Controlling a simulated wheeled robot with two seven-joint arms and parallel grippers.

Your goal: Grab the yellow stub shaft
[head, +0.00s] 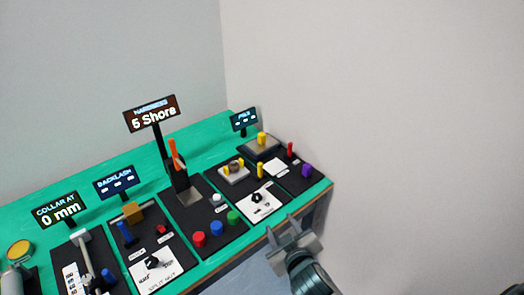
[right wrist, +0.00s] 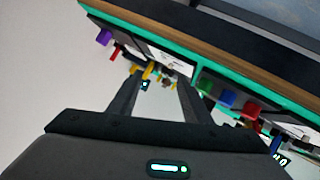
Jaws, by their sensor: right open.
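Several yellow pegs stand on the far right panel in the head view: a thicker yellow cylinder (head: 262,138) on a raised dark block, an upright yellow peg (head: 260,170) in front of it, and small yellow pegs beside a brown round part (head: 236,165). I cannot tell which is the stub shaft. A yellow peg (right wrist: 149,70) also shows between my fingers in the right wrist view. My right gripper (head: 284,229) is open and empty at the table's front edge, apart from the pegs; its fingers (right wrist: 159,84) point toward the panel. My left gripper is not in view.
A purple block (head: 306,170) and a red peg (head: 290,149) stand right of the yellow pegs. A white dial plate (head: 259,202) lies in front. Red, blue and green knobs (head: 233,217) are to the left. A small display (head: 243,120) stands behind.

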